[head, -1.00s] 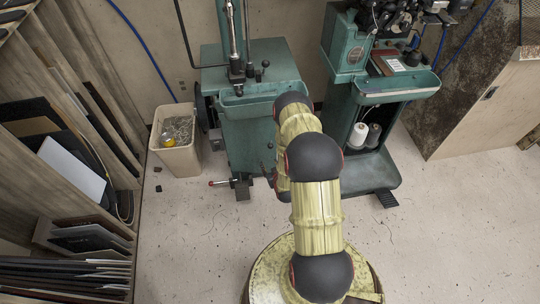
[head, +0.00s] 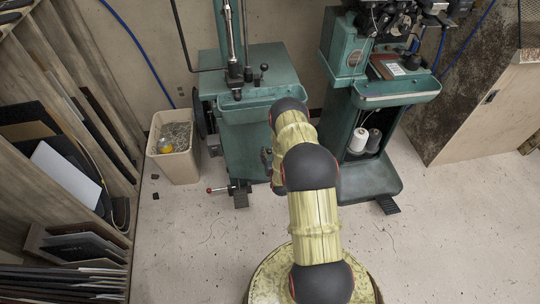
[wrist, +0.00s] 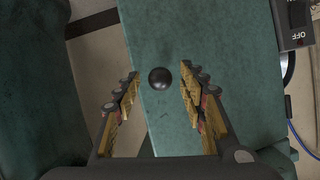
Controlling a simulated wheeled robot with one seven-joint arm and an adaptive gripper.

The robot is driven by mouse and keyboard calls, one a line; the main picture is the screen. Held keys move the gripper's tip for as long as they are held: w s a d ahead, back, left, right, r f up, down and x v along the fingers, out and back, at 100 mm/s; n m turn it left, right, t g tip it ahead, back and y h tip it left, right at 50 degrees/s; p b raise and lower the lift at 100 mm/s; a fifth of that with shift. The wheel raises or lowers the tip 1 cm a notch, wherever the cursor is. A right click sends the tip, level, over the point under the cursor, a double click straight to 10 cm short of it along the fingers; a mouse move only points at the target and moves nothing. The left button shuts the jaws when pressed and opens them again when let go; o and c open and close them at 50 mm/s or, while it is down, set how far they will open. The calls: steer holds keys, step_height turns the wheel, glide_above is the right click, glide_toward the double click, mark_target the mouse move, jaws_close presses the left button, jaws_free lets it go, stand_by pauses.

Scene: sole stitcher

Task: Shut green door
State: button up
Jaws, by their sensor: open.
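A green panel with a round black knob (wrist: 160,78), which looks like the green door (wrist: 165,30), fills the middle of the wrist view. My gripper (wrist: 159,84) is open, with one finger on each side of the knob in the picture. I cannot tell whether the fingers touch the panel or how far off it they are. In the head view my arm hides the gripper and the door. The right green machine (head: 372,95) has an open lower compartment with thread spools (head: 359,139) showing.
Another green machine (head: 245,130) stands left of my arm, with a pedal and a red-tipped lever low in front. A bin (head: 174,165) stands beside it. Shelves of sheets line the left side. A wooden panel (head: 490,110) is at right. The front right floor is clear.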

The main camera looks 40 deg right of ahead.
steer(key=shift+w, duration=0.1)
steer(key=shift+c, duration=1.1)
steer(key=c, duration=0.7)
jaws_close()
